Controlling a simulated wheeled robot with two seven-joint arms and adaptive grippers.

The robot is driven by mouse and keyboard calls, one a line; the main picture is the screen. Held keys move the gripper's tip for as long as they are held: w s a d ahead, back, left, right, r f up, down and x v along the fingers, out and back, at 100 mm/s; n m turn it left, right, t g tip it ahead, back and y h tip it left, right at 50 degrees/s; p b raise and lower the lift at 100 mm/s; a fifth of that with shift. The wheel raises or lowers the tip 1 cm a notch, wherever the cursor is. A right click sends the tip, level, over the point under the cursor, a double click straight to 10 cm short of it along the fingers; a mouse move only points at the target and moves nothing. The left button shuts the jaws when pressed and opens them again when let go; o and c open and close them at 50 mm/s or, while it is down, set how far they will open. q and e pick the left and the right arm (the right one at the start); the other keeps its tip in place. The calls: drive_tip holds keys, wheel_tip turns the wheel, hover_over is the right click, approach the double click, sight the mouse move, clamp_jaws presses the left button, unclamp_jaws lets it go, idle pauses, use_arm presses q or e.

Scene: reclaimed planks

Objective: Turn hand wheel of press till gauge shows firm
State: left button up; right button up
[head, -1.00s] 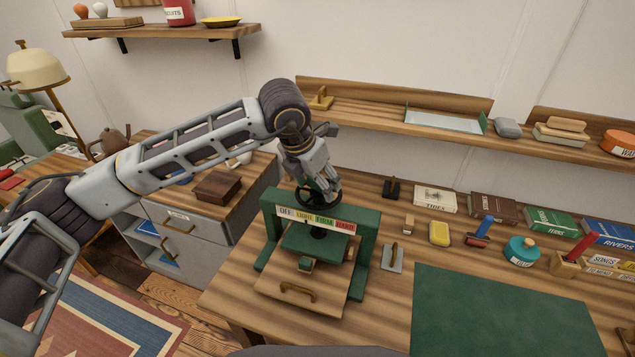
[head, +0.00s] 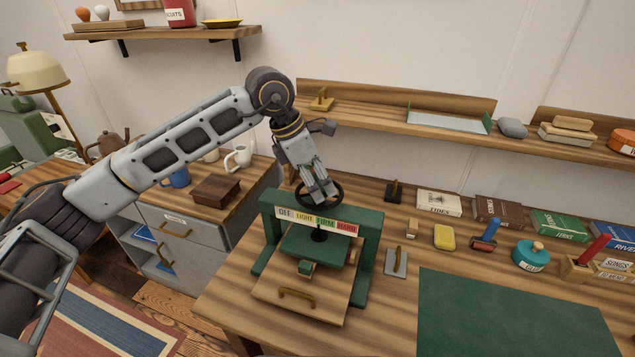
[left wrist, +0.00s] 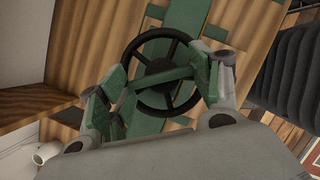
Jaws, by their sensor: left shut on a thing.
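The green press (head: 371,240) stands on the wooden bench, with its black hand wheel (head: 339,196) on top. The gauge strip (head: 316,221) on its crossbeam reads OFF, LIGHT, FIRM, HARD; I cannot make out a pointer on it. My left gripper (head: 319,192) comes down from above and is shut on the hand wheel. In the left wrist view, the fingers (left wrist: 157,86) lie on either side of the wheel (left wrist: 142,39), over its spokes and hub. My right gripper is not in view.
A green mat (head: 510,315) covers the bench to the right of the press. A wall shelf (head: 390,117) runs above. A side cabinet with a wooden box (head: 216,190) stands left.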

use_arm(q)
drive_tip(key=shift+m+g, duration=0.5)
drive_tip(key=shift+m, duration=0.7)
drive_tip(key=shift+w, duration=0.1)
drive_tip(key=o, duration=1)
drive_tip(key=shift+w+v, duration=0.2)
drive_tip(key=shift+v, duration=5.8)
drive_tip(key=shift+s, duration=0.15)
